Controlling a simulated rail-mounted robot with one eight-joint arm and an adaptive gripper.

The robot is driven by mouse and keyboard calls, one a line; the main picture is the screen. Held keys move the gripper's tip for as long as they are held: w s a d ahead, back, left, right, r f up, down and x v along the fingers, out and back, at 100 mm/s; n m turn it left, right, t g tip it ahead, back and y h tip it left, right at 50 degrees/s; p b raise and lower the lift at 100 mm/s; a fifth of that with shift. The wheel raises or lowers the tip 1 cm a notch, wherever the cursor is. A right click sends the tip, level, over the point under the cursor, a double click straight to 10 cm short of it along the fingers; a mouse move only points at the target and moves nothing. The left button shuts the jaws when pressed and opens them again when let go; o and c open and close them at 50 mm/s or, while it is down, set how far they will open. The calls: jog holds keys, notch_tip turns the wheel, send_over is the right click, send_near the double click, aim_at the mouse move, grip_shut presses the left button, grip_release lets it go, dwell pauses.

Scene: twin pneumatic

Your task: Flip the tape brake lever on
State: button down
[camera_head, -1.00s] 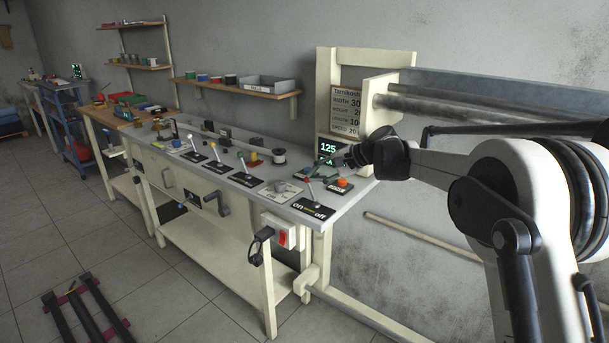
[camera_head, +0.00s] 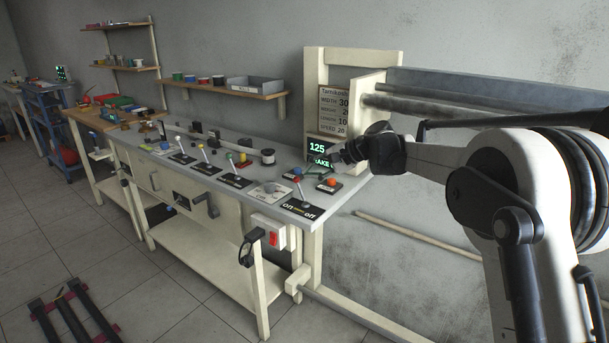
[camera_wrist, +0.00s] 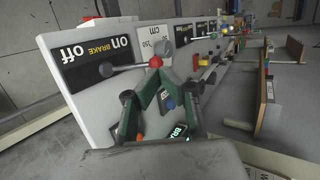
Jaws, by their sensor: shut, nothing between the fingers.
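The brake lever (camera_head: 299,185) is a thin metal rod with a red knob, standing on a black on/off plate (camera_head: 310,213) near the bench's right end. In the wrist view, the red knob (camera_wrist: 155,61) sits just beyond my fingertips, and the BRAKE plate (camera_wrist: 95,62) appears upside down. My gripper (camera_head: 338,156) is above and right of the knob in the head view. Its green fingers (camera_wrist: 163,80) meet at the tips, shut and empty. I cannot tell whether they touch the knob.
An orange-red button (camera_head: 331,182) is right of the lever; a blue knob (camera_wrist: 170,103) lies below my fingertips in the wrist view. Several other levers line the bench (camera_head: 345,203) to the left. A green-lit display (camera_head: 318,148) stands behind, partly covered by my gripper.

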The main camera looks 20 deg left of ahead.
jog(key=v, duration=0.5)
jog(key=shift+d, duration=0.1)
jog(key=s+d+r+t+h, duration=0.2)
jog(key=s+d+r+h, duration=0.1)
jog(key=s+d, duration=0.8)
jog(key=s+d+r+t+h, duration=0.2)
jog(key=s+d+r, duration=0.3)
jog(key=d, duration=1)
jog(key=s+d+f+t+h, duration=0.1)
jog(key=s+d+f+h, duration=0.1)
jog(key=s+d+f, duration=0.2)
jog(key=s+d+f+n+t+h, duration=0.1)
jog(key=s+d+f, duration=0.3)
jog(key=s+d, duration=0.5)
jog(key=s+d+f+t+h, duration=0.1)
jog(key=s+d+f+h, duration=0.2)
jog(key=s+d, duration=0.4)
jog(key=s, duration=0.5)
jog(key=shift+s+f+n+p, duration=0.3)
jog(key=shift+s+f, duration=0.1)
jog(key=shift+a, duration=0.1)
